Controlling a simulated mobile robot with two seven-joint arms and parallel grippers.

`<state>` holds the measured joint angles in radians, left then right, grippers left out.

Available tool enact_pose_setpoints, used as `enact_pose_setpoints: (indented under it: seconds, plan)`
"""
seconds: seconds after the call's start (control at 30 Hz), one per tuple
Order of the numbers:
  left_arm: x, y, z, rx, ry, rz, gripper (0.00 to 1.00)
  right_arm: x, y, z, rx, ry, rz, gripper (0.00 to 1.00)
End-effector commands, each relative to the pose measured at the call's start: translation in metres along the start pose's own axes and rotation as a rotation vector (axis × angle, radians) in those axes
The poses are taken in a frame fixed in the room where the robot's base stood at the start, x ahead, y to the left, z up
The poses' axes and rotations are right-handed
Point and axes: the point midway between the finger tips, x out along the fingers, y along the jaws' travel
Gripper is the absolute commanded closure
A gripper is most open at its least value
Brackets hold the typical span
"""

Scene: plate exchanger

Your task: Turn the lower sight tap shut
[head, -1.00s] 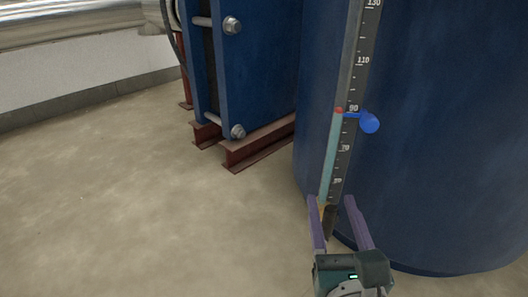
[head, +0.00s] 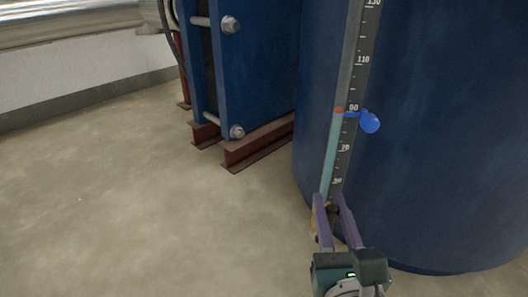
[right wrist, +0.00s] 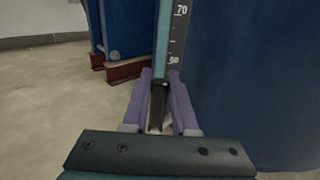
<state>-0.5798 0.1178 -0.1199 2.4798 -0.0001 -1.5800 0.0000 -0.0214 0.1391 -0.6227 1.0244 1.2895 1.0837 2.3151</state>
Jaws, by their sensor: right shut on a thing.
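The sight gauge runs up the blue tank, with a pale blue-green tube (head: 331,160) beside a dark number scale. My right gripper (head: 329,203) is at the gauge's lower end, its purple fingers pointing up the gauge. It is shut on the lower sight tap, which is mostly hidden by the fingers. In the right wrist view a dark piece, the tap's handle (right wrist: 157,100), lies between the two fingers. A small brass-coloured part (head: 313,222) shows beside the left finger. My left gripper is not in view.
The blue tank (head: 440,130) fills the right side, close to my right gripper. A blue knob (head: 369,122) sticks out from the gauge near the 90 mark. A blue plate exchanger (head: 258,70) stands on red-brown beams (head: 258,143) behind. The floor at left is clear.

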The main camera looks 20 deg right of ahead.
Motion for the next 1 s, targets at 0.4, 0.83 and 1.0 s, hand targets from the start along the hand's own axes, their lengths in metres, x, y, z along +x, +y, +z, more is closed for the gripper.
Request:
enact_pose_setpoints:
  seconds: [0.4,0.83,1.0]
  plan:
    - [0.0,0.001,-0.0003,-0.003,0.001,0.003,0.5,-0.0003,-0.0001,-0.0004,-0.001,0.001,0.0,1.0]
    - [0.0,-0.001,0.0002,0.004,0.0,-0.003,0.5,-0.0004,0.001,-0.0006,-0.012,0.002,0.0,1.0]
    - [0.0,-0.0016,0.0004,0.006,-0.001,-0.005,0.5,-0.0005,0.0057,-0.0012,-0.068,0.003,-0.001,1.0]
